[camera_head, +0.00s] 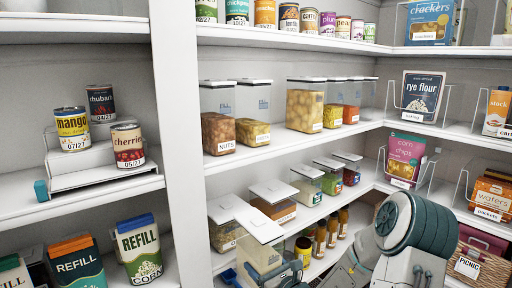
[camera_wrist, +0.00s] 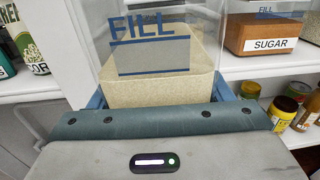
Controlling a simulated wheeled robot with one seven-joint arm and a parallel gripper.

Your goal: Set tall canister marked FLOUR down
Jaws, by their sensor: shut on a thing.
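A tall clear canister (camera_wrist: 155,75) with beige contents and a blue FILL line is between the blue fingers of my gripper (camera_wrist: 160,96) in the wrist view. In the head view the canister (camera_head: 262,252) shows at the bottom centre, with a pale lid, in front of the lower shelf. My gripper (camera_head: 262,274) is shut on it, partly hidden behind the frame's lower edge. The canister looks upright. Its FLOUR marking is not visible in either view. Whether its base touches a shelf is hidden.
A SUGAR canister (camera_wrist: 268,35) stands on a shelf to the right in the wrist view. Spice jars (camera_head: 320,238) and a yellow-labelled jar (camera_head: 303,250) stand close right of the held canister. A white shelf upright (camera_head: 180,150) is to its left. REFILL packs (camera_head: 138,248) stand at lower left.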

